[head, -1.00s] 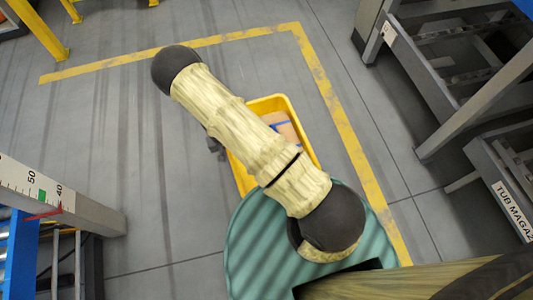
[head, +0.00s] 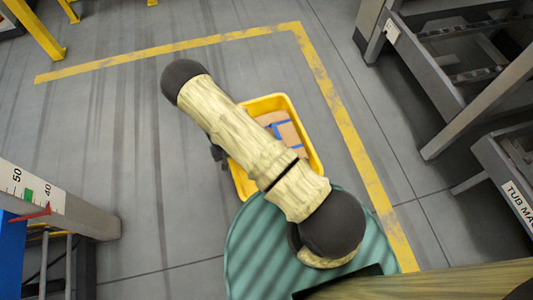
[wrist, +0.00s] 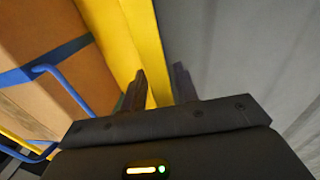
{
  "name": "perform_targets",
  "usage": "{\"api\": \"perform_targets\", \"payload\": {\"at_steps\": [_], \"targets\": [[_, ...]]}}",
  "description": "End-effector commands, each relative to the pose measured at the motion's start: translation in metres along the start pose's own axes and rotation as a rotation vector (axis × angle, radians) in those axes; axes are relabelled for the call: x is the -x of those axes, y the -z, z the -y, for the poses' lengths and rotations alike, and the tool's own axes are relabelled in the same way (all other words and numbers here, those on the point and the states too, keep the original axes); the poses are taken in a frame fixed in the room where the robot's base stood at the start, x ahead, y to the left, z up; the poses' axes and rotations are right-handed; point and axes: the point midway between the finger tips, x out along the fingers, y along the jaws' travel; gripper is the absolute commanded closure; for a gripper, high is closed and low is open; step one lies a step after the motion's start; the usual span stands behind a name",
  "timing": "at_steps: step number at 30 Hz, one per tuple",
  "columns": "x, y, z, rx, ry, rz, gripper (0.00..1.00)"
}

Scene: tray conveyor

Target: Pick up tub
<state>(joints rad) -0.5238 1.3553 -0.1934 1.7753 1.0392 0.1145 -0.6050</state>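A yellow tub (head: 313,150) sits on the floor in the head view, partly hidden behind my arm. It holds brown boxes (head: 290,132) with blue bands. My gripper (head: 217,152) shows only as a dark piece at the tub's left side, mostly hidden by the arm. In the wrist view my gripper (wrist: 157,82) has one finger on each side of the yellow tub's wall (wrist: 130,35). The fingers stand apart with the wall between them; firm contact is not visible. A brown box (wrist: 40,35) and a blue strap lie on the inner side.
A yellow floor line (head: 345,125) runs behind and right of the tub. Grey metal frames, one labelled as a tub magazine (head: 515,200), stand at right. A scale-marked beam (head: 60,205) is at left. Grey floor around the tub is clear.

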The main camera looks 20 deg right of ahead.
Motion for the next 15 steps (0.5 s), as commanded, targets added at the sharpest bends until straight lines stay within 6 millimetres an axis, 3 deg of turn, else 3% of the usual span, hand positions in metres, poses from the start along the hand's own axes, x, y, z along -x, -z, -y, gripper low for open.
{"api": "perform_targets", "payload": {"at_steps": [15], "targets": [[0.0007,0.0004,0.0,-0.001,0.0,-0.001,0.7]]}}
